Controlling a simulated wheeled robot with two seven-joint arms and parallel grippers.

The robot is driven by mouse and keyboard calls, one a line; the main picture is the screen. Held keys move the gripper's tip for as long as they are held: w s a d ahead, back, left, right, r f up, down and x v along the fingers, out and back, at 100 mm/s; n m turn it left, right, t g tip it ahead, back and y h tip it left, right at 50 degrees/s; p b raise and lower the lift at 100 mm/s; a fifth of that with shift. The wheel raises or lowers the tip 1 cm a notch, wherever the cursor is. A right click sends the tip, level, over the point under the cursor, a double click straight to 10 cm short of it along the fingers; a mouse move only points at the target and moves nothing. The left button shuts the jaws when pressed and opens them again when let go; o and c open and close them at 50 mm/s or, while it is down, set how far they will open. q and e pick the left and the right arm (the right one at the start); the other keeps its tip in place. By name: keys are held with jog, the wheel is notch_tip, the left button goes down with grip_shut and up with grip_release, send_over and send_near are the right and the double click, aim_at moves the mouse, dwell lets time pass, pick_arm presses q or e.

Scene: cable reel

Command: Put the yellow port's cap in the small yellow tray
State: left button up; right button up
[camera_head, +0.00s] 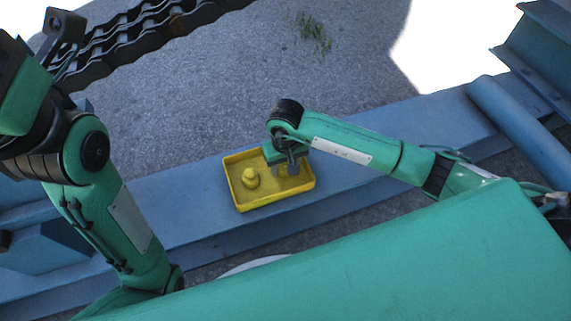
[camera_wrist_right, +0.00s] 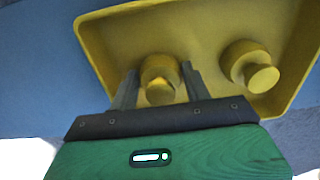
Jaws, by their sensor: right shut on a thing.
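The small yellow tray (camera_head: 240,207) lies on the blue beam in the head view. It also fills the top of the right wrist view (camera_wrist_right: 100,32). One yellow cap (camera_head: 250,177) stands in the tray, apart from my gripper; in the right wrist view this cap (camera_wrist_right: 248,65) is on the right. My right gripper (camera_head: 288,168) is over the tray's right part. In the right wrist view its fingers (camera_wrist_right: 160,75) are shut on a second yellow cap (camera_wrist_right: 160,72), inside the tray's outline. I cannot tell whether this cap touches the tray floor. My left gripper is out of view.
The blue beam (camera_head: 190,205) runs across the view under the tray. A dark heavy chain (camera_head: 130,42) lies at the top left on grey ground. A blue pipe (camera_head: 515,130) and blue steelwork stand at the right.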

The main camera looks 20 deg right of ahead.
jog(key=o, duration=1.1)
